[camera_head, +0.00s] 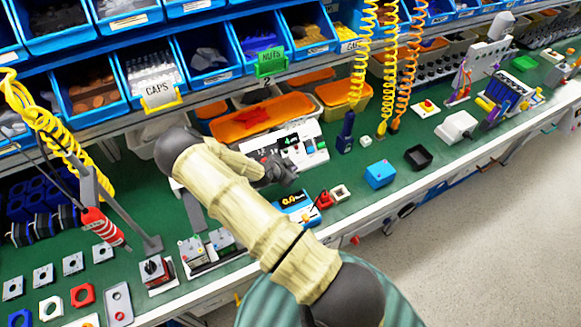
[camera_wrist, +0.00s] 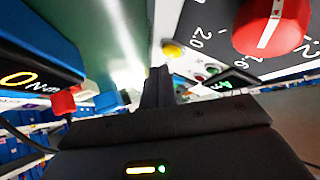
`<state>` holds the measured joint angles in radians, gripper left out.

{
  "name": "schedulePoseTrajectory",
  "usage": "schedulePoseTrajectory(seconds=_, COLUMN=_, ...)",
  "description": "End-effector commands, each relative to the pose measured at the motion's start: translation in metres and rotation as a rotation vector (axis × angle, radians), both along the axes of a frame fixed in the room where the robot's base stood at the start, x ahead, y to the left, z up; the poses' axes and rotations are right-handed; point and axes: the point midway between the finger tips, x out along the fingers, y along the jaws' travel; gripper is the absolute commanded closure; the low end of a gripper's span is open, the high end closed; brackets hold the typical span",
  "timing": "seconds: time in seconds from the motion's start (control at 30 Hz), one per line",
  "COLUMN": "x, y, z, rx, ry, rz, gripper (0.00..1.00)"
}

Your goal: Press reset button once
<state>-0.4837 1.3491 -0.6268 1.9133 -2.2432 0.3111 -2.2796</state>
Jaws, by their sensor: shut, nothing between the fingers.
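A white control box (camera_head: 304,131) with a small green-lit display (camera_head: 290,139) and small coloured buttons (camera_head: 309,146) stands on the green bench. In the wrist view, its panel shows a red rotary knob (camera_wrist: 272,24) with a white pointer line, a yellow button (camera_wrist: 172,48), small buttons (camera_wrist: 200,77) and the green display (camera_wrist: 225,86). I cannot read a reset label on any button. My gripper (camera_wrist: 158,72) is shut and empty, its fingertips close to the panel below the yellow button in the picture. Contact cannot be told. My arm hides part of the box in the head view.
Orange bins (camera_head: 262,118) stand behind the box. Coiled yellow cables (camera_head: 360,55) hang to the right. A blue cube (camera_head: 380,174) sits on the right.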

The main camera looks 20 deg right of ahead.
Motion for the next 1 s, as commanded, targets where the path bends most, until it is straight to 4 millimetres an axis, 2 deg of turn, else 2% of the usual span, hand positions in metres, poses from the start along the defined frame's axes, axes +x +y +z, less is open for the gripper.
schedulePoseTrajectory(seconds=1.0, x=0.0074, y=0.0002, z=-0.008, rx=0.0, ry=0.001, rz=-0.001, gripper=1.0)
